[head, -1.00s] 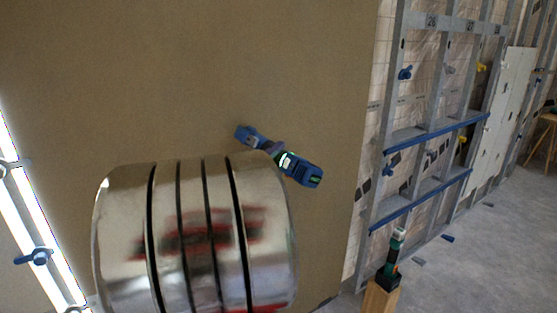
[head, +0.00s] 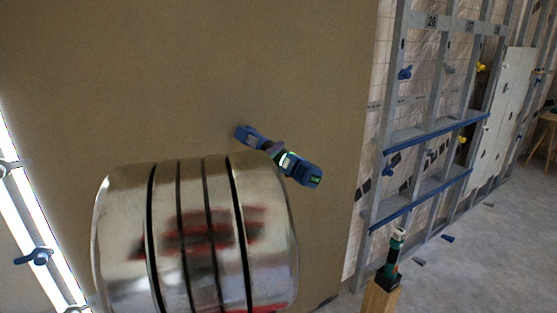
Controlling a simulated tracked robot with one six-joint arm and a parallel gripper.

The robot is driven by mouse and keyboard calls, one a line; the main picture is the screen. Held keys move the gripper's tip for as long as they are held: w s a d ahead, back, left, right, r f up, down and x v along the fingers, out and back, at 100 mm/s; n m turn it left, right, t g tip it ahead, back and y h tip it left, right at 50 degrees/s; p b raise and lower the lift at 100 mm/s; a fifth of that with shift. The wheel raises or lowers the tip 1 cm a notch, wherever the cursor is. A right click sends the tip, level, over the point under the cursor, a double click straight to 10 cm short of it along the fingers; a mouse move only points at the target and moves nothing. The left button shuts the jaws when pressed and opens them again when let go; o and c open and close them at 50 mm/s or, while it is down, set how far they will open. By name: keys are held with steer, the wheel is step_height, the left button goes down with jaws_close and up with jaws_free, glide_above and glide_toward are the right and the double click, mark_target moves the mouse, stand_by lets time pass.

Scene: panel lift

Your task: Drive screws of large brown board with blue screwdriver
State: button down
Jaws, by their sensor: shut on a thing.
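The large brown board (head: 150,70) stands upright and fills the left and middle of the head view. The blue screwdriver (head: 305,172) is in front of the board, just right of the middle of the view. Its blue front end (head: 248,135) points up and left toward the board; I cannot tell whether it touches. My shiny metal arm link covers the area below and left of the screwdriver. My gripper (head: 275,150) is shut on the screwdriver, mostly hidden behind that link. No screws can be made out on the board.
A metal stud frame (head: 395,100) with blue rails (head: 430,130) stands right of the board. A green and black tool (head: 390,262) stands on a wooden post (head: 378,298) at the lower right. A bright light strip (head: 35,215) runs along the left edge.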

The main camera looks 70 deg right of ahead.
mark_target(287, 165)
steer(key=shift+a+r, duration=0.1)
steer(key=shift+r, duration=0.05)
steer(key=shift+s+a, duration=1.4)
steer(key=shift+s, duration=0.25)
